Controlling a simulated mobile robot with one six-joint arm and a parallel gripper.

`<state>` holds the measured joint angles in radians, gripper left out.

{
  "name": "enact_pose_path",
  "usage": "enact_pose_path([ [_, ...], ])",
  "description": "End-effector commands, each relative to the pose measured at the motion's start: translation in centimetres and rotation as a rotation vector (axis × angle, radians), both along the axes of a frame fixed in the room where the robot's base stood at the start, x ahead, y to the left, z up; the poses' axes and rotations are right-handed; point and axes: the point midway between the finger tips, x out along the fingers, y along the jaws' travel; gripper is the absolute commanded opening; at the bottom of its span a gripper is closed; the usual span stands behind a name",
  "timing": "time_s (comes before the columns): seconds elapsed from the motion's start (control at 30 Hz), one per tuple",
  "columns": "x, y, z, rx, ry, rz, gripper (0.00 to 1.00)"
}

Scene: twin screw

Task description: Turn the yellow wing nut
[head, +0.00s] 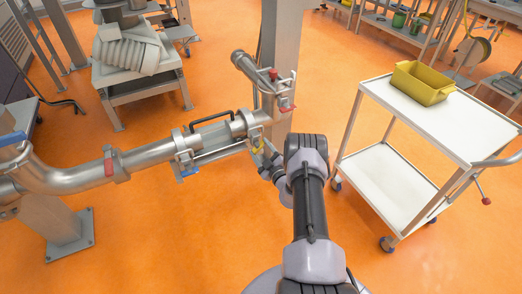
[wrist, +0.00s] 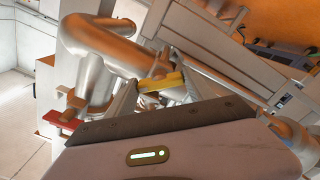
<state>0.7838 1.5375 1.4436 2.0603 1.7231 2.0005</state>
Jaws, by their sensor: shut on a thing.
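The yellow wing nut (wrist: 161,82) shows between my two fingertips in the wrist view, as a short yellow bar beside the steel pipework. In the head view only a small yellow bit of the wing nut (head: 257,144) shows at the pipe fitting, with the rest hidden by the fitting and my gripper. My gripper (wrist: 158,86) is shut on the wing nut, one finger at each end of it. In the head view my gripper (head: 264,156) reaches in from the right of the pipe joint.
A steel pipe (head: 150,155) with clamps runs left from the joint. Handles with red (head: 285,107) and blue (head: 189,171) grips stick out near my gripper. A grey post (head: 284,50) stands behind. A white cart (head: 425,115) with a yellow bin (head: 422,84) stands at the right.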

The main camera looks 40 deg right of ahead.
Motion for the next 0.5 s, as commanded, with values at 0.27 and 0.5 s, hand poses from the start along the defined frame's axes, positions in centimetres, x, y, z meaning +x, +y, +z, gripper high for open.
enact_pose_path([
  [0.27,-0.01,0.04,-0.05,0.0,0.001,0.001,0.84],
  [0.5,-0.5,0.09,0.08,0.001,0.001,-0.001,0.84],
])
